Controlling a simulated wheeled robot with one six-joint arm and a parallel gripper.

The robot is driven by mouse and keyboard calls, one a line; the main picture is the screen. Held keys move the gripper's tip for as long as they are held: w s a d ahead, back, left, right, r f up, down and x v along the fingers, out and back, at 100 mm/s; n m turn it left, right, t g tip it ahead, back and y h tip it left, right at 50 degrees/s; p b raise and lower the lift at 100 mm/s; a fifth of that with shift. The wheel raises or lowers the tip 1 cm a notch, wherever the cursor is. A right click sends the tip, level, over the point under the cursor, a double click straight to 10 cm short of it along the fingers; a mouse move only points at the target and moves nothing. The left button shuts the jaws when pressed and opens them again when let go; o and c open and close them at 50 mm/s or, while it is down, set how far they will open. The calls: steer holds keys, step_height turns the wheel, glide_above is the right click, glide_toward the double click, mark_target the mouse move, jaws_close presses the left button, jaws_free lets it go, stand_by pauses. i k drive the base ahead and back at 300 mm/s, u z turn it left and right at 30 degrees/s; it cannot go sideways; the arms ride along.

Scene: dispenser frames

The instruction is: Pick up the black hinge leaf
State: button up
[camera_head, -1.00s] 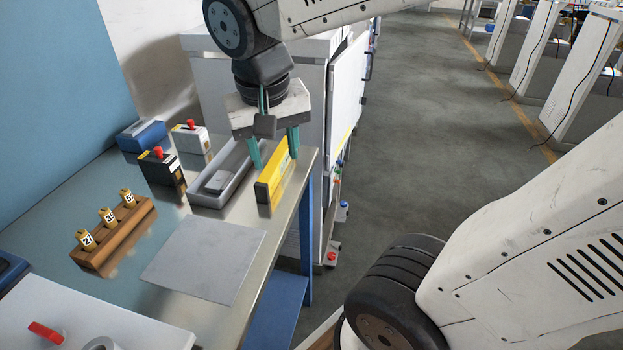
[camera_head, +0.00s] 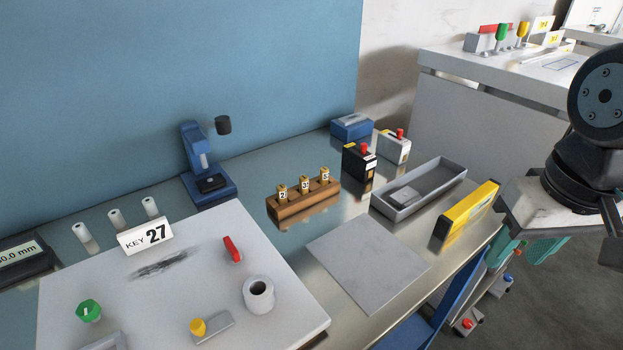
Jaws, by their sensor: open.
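I cannot make out a black hinge leaf for sure in this view. A grey tray (camera_head: 436,183) on the metal table holds a light grey flat piece (camera_head: 403,197); no black leaf shows in it. My gripper (camera_head: 517,254) is at the right, past the table's right edge. Its teal fingers are apart, with nothing seen between them. The arm's wrist hides part of what lies behind it.
A yellow level (camera_head: 469,210) stands beside the tray, near the table's right edge. Black (camera_head: 357,164) and white (camera_head: 394,147) red-knobbed boxes stand behind. A wooden block (camera_head: 305,201) holds numbered brass pieces. A grey sheet (camera_head: 368,264) lies bare. A white board (camera_head: 190,305) carries several small parts.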

mark_target(210, 184)
steer(key=u, duration=2.55)
steer(key=k, duration=1.15)
steer(key=z, duration=1.5)
steer(key=i, duration=1)
steer(key=u, duration=0.05)
